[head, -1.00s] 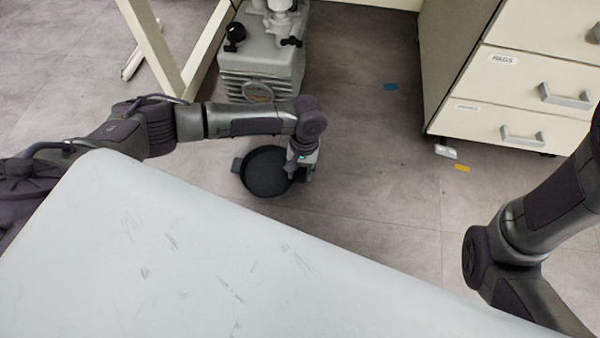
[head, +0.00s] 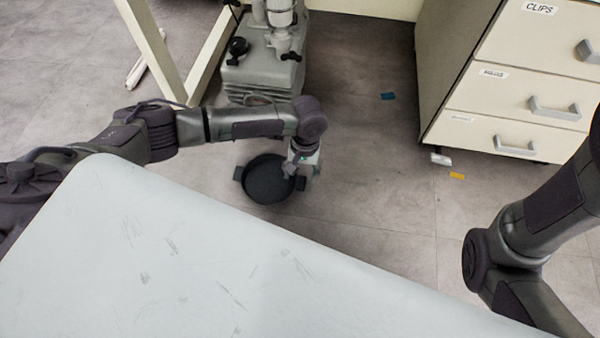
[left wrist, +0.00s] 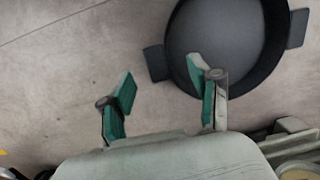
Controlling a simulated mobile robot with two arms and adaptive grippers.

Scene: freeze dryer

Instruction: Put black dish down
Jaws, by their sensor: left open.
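The black dish (head: 268,182) is a round, shallow pan with side handles, and it appears to rest upright on the grey floor beyond the white surface. It also shows at the top right of the left wrist view (left wrist: 225,35). My left gripper (head: 303,170) is at the dish's right side in the head view. In the left wrist view its two green-padded fingers (left wrist: 161,78) are spread, with one dish handle (left wrist: 156,62) showing between and beyond the tips. I cannot tell whether a finger touches the dish. My right arm is at the right edge; its gripper is out of view.
The white surface (head: 150,250) fills the foreground. A grey pump (head: 262,70) stands behind the dish, beside a cream frame leg (head: 155,50). A drawer cabinet (head: 515,100) is at the upper right. Floor right of the dish is mostly clear, with small blue (head: 388,96) and yellow (head: 457,176) pieces.

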